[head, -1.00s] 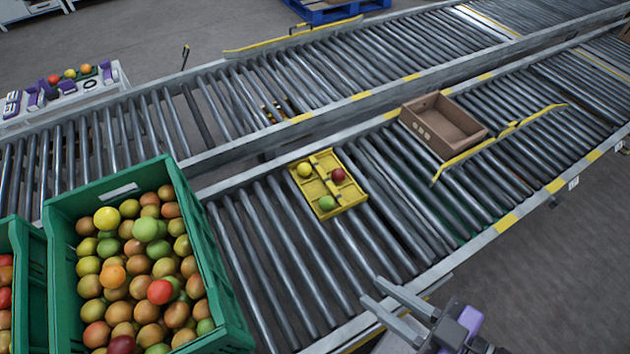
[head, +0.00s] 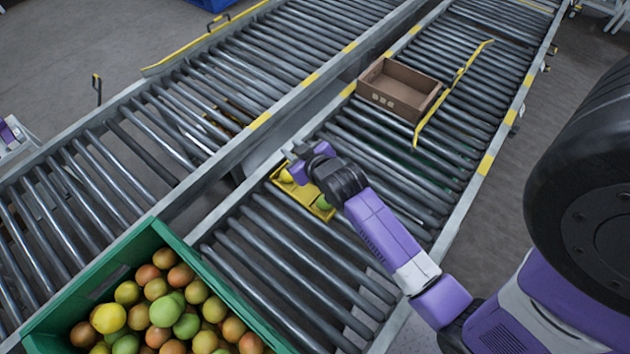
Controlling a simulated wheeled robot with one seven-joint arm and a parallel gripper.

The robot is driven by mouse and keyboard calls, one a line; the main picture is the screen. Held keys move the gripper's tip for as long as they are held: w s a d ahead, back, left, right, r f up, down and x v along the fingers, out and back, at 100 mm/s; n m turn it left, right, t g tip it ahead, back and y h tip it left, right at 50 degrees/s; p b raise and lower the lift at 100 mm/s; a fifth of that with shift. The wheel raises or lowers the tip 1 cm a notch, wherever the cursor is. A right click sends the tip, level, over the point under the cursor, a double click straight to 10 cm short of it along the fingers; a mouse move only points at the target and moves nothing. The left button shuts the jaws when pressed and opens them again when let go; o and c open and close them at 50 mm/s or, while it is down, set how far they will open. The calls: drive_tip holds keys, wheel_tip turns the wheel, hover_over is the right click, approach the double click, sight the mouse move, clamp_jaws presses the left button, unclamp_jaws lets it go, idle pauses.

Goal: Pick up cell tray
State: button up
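The yellow cell tray (head: 301,197) lies on the rollers of the near conveyor. A yellow tomato (head: 286,176) and a green tomato (head: 324,202) show in its cells. My purple and black arm reaches over it from the lower right and covers its far right part, where the red tomato is hidden. My gripper (head: 292,152) is over the tray's far side. Its fingers are small and partly covered by the wrist, so I cannot tell whether they are open or touch the tray.
A green crate (head: 212,265) full of tomatoes stands at the lower left. A brown box (head: 400,88) sits farther up the near conveyor, beside a yellow guide rail (head: 452,92). A second roller conveyor (head: 200,115) runs alongside. Rollers between crate and tray are bare.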

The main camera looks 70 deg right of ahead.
sight(307, 196)
drive_tip(key=w+d+f+g+y, duration=0.1)
drive_tip(key=d+f+g+y, duration=0.1)
drive_tip(key=d+f+g, duration=0.55)
drive_tip(key=s+a+f+g+y, duration=0.1)
drive_tip(key=s, duration=0.1)
drive_tip(key=s+a+f+y, duration=0.1)
drive_tip(key=s+y, duration=0.1)
drive_tip(key=s+f+g+y, duration=0.1)
drive_tip(key=s, duration=0.2)
drive_tip(key=shift+a+f+n+g+y, duration=0.3)
drive_tip(key=shift+a+g, duration=0.05)
drive_tip(key=shift+a, duration=0.05)
wheel_tip(307, 196, down, 7)
drive_tip(key=shift+s+r+b, duration=0.1)
drive_tip(key=shift+s+b, duration=0.05)
drive_tip(key=shift+b, duration=0.15)
drive_tip(key=shift+f, duration=0.25)
drive_tip(key=shift+f, duration=0.15)
drive_tip(key=shift+c, duration=0.4)
clamp_jaws()
